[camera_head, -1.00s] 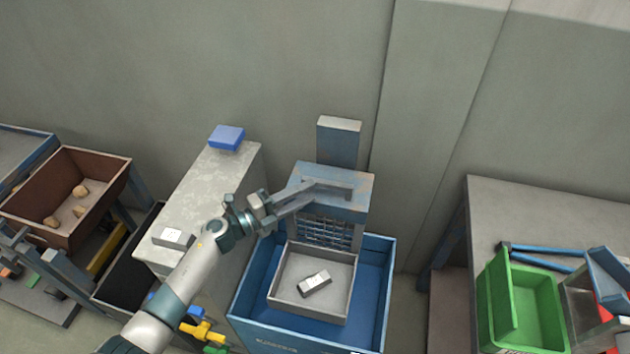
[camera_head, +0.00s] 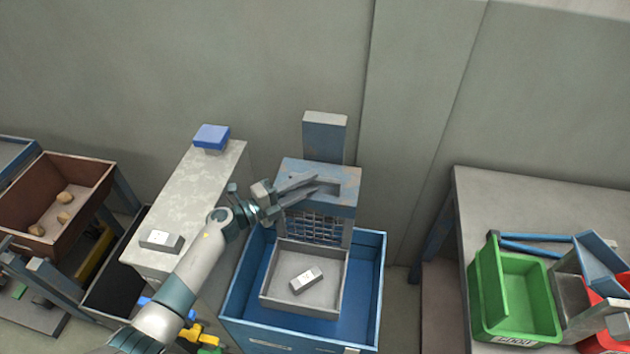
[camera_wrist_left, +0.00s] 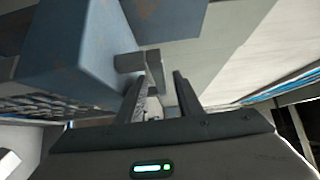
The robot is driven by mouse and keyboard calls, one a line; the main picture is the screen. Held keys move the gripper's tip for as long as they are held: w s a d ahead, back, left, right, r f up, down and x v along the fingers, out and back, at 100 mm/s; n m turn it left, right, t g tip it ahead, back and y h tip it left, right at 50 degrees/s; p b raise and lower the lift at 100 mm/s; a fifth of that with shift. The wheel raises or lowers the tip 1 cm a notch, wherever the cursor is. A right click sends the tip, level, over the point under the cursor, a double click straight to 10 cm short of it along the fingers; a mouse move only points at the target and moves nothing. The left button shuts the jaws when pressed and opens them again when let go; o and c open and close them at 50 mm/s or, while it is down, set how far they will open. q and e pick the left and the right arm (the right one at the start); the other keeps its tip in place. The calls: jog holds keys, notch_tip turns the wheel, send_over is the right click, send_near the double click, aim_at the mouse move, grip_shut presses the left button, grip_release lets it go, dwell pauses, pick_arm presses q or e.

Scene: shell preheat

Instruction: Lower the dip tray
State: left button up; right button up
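The dip tray (camera_head: 299,306), a shallow grey tray, sits inside the blue tank (camera_head: 367,280) in the head view. A small pale block (camera_head: 306,279) lies in it. Behind the tray stands a grey mesh panel (camera_head: 315,228) under a worn blue housing (camera_head: 342,201). My left gripper (camera_head: 312,186) is over the top of this housing, its two fingers apart. In the left wrist view the open fingers (camera_wrist_left: 157,95) point at a grey handle-like piece (camera_wrist_left: 140,62) beside the blue housing. Contact with it cannot be told.
A grey cabinet (camera_head: 190,190) with a blue block (camera_head: 211,137) on top stands left of the tank. A brown bin (camera_head: 85,175) with several lumps is farther left. A table at right (camera_head: 540,205) carries a green bin (camera_head: 515,300). A wall is close behind.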

pick_arm(q)
jog(key=shift+x, duration=1.35)
grip_shut()
jog(key=shift+f+b, duration=0.1)
jog(key=shift+b, duration=0.25)
